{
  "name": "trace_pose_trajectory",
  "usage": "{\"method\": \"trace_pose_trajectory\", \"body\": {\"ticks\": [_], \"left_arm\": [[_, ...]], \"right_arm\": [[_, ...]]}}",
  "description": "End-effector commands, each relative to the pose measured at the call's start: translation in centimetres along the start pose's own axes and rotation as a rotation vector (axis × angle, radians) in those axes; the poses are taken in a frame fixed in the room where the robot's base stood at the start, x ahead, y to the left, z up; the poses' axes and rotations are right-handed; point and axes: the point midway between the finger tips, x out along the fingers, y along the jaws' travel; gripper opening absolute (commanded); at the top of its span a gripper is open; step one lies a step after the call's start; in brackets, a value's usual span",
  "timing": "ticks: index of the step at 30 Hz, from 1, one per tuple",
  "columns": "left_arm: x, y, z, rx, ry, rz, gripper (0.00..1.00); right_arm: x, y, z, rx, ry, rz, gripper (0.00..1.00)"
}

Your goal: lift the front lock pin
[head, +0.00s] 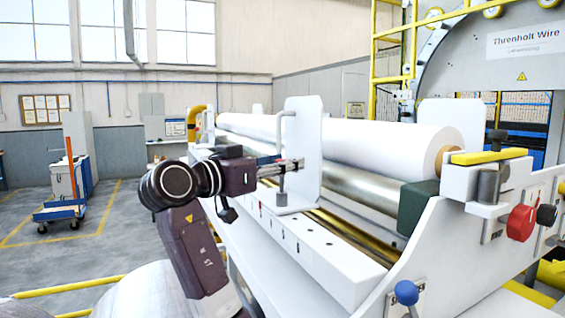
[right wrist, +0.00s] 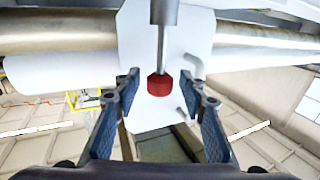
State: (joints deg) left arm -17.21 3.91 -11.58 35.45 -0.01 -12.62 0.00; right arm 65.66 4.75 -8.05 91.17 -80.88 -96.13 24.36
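A lock pin (head: 282,184) stands upright beside a white plate (head: 305,125) on the near side of the machine. I take it to be the front one. In the right wrist view the pin (right wrist: 163,45) shows as a grey rod with a red knob (right wrist: 158,86). That view looks upside down. My right gripper (head: 287,168) is open, with one finger on each side of the knob and gaps visible on both sides. In the head view the gripper hides most of the knob. My left gripper is out of view.
A white roll (head: 370,145) lies along the machine behind the plate. A white ledge (head: 310,250) with small marks runs below the pin. A bent grey handle (head: 278,130) is on the plate. The floor at left is mostly open around a blue cart (head: 60,211).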

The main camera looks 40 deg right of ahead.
Motion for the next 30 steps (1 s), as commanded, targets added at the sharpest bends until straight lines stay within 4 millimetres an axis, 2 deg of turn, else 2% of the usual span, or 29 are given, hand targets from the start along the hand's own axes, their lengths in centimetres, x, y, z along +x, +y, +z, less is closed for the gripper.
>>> {"method": "trace_pose_trajectory", "body": {"ticks": [3, 13, 23, 30], "left_arm": [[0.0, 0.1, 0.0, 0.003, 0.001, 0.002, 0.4], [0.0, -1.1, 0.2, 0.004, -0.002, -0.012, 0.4], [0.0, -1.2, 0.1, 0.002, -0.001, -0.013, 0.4], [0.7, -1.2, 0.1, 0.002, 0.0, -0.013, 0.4]], "right_arm": [[0.0, 0.0, 0.0, 0.0, 0.0, 0.0, 0.37], [0.0, 0.0, 0.0, 0.0, 0.0, 0.0, 0.01], [0.0, 0.0, -0.1, 0.001, -0.001, 0.0, 0.0], [0.0, 0.0, -2.2, 0.002, -0.001, -0.001, 0.0]]}}
